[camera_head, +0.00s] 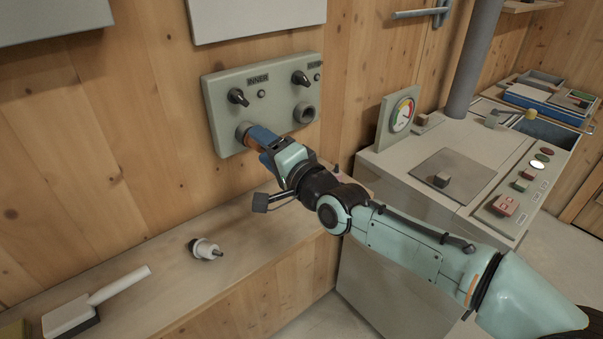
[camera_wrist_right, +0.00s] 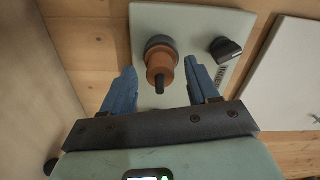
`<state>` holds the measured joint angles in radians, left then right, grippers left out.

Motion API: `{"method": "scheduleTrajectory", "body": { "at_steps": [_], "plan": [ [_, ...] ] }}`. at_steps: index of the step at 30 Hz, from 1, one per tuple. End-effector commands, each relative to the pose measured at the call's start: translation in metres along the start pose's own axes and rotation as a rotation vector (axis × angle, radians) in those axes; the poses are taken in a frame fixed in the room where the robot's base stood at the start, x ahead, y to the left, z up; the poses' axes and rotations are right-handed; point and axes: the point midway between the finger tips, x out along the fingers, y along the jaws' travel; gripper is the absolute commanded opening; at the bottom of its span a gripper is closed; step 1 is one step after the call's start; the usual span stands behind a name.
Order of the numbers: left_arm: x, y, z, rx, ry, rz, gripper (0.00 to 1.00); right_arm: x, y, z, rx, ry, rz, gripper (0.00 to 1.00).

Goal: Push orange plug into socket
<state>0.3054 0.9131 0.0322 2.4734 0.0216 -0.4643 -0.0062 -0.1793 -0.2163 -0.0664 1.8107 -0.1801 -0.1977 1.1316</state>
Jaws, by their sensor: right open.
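The orange plug (camera_wrist_right: 160,68) sits at the dark round socket (camera_wrist_right: 158,42) on the grey wall panel, with its black stub facing my wrist camera. In the head view the orange plug (camera_head: 247,137) shows only in part behind my fingers, at the left socket below the "INNER" knob. Whether it is fully seated I cannot tell. My right gripper (camera_head: 258,145) is open. In the right wrist view its blue fingers stand on both sides of the plug, with gaps visible. My left gripper is out of view.
The panel (camera_head: 225,95) also carries two black knobs and an empty right socket (camera_head: 305,113). A white plug (camera_head: 205,249) and a white-handled tool (camera_head: 95,300) lie on the wooden ledge (camera_head: 150,285) below. A control console (camera_head: 400,165) stands at right.

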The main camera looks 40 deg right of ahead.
Motion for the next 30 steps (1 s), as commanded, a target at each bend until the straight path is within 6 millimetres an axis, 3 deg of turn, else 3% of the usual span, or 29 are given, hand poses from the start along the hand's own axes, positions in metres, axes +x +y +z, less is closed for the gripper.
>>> {"method": "scheduleTrajectory", "body": {
  "at_steps": [1,9,15,21,30],
  "plan": [
    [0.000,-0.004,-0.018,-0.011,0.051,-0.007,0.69,-0.009,-0.001,-0.001,0.001,0.002,-0.003,0.60],
    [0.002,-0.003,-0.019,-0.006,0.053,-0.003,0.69,-0.075,-0.002,-0.001,0.000,0.002,-0.004,0.60],
    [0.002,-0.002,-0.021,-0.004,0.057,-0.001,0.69,-0.112,-0.002,0.000,0.000,0.001,-0.003,0.60],
    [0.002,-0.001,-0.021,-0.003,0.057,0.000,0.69,-0.131,-0.002,0.000,0.001,0.000,-0.002,0.60],
    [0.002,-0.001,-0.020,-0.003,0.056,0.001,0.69,-0.134,-0.002,0.000,0.000,0.000,-0.001,0.60]
  ]
}}
